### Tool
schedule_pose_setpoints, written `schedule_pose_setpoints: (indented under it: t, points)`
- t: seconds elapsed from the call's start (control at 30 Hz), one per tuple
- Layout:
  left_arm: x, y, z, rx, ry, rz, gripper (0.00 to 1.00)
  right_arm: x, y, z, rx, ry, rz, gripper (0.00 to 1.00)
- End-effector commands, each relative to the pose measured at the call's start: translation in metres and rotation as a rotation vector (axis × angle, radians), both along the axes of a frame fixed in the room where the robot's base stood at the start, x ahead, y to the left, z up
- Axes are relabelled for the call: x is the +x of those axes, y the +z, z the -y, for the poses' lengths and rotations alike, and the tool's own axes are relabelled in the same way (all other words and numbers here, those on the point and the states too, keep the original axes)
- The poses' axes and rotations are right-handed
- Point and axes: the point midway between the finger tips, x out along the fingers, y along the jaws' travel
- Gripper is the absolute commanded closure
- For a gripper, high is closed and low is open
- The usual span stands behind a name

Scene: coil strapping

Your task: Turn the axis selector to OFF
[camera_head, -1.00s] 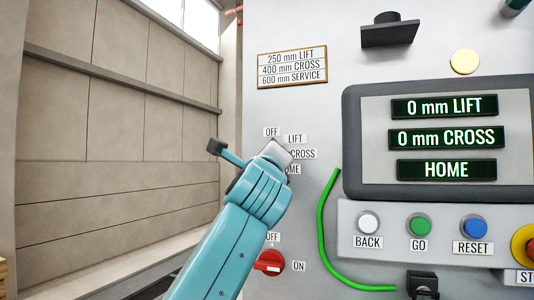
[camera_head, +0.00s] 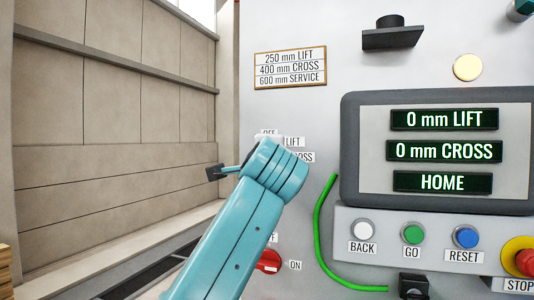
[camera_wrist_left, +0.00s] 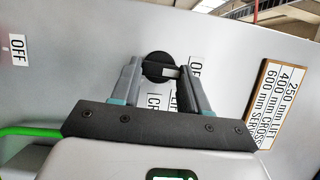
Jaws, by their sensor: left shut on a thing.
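The axis selector (camera_wrist_left: 152,66) is a round black knob on the grey panel, seen in the left wrist view. It sits between the fingers of my left gripper (camera_wrist_left: 163,76), which is shut on it. A light bar on the knob points right in that view, towards a small label (camera_wrist_left: 195,62) that seems to read OFF. In the head view my left gripper (camera_head: 268,138) reaches the panel just below the OFF label (camera_head: 268,133). My wrist hides the knob there and covers part of the LIFT (camera_head: 293,142) and CROSS labels. My right gripper is not in view.
A red rotary switch (camera_head: 268,261) marked ON sits below my left arm. A green cable (camera_head: 319,225) curves to its right. Further right are the display (camera_head: 347,150) and the BACK (camera_head: 363,230), GO (camera_head: 412,233), RESET (camera_head: 466,237) and STOP (camera_head: 525,262) buttons.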

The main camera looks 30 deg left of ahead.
Motion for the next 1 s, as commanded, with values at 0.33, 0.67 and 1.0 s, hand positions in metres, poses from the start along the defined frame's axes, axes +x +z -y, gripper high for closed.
schedule_pose_setpoints:
  t: [0.33, 0.67, 1.0]
  points:
    - [-0.0012, 0.0009, -0.0013, -0.045, 0.003, 0.012, 0.86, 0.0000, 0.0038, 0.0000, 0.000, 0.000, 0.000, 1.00]
    - [-0.0012, 0.0005, -0.0013, -0.045, 0.003, 0.012, 0.42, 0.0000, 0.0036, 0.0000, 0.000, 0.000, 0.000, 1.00]
    - [-0.0011, -0.0002, 0.0002, -0.043, 0.001, 0.010, 0.30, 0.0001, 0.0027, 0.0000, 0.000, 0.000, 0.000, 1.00]
